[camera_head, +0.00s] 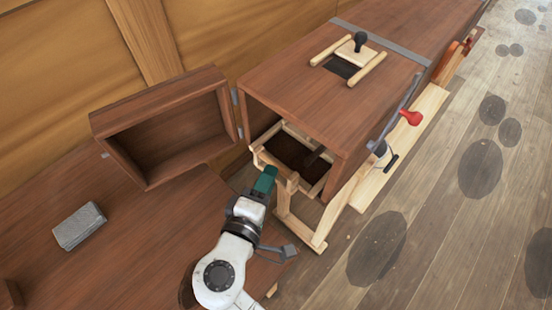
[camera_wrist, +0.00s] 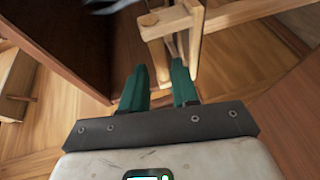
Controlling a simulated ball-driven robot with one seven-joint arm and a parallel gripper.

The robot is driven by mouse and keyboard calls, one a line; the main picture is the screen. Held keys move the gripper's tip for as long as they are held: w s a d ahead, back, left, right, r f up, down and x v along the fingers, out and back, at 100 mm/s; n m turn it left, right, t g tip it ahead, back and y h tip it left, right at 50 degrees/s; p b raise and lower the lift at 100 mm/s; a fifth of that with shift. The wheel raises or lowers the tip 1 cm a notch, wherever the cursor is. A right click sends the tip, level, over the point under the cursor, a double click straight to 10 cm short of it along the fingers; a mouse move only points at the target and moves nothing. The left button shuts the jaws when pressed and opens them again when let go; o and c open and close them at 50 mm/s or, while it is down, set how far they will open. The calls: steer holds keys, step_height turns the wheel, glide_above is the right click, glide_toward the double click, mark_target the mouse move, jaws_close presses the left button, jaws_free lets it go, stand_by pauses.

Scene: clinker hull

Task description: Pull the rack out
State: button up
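The rack (camera_head: 256,153) is a pale wooden frame with dark, earth-like contents. It sits low in the open end of the brown wooden box (camera_head: 330,75), with its front edge at the opening. My gripper (camera_head: 271,170) has green fingers and reaches up to the rack's front rail. In the wrist view the two fingers (camera_wrist: 159,68) stand apart, with a pale wooden bar (camera_wrist: 158,50) of the rack's front between or just beyond their tips. Whether they press on the bar I cannot tell. The rack's rear is hidden inside the box.
The box's door (camera_head: 120,115) stands swung open on the left. A pale wooden stand (camera_head: 295,225) is below the opening, close to my gripper's right. A grey block (camera_head: 79,226) lies on the brown surface at left. A red-handled lever (camera_head: 411,117) is along the box's right side.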

mark_target(275, 163)
steer(key=shift+p+x, duration=0.35)
steer(key=shift+x, duration=2.3)
steer(key=shift+c, duration=0.2)
jaws_close()
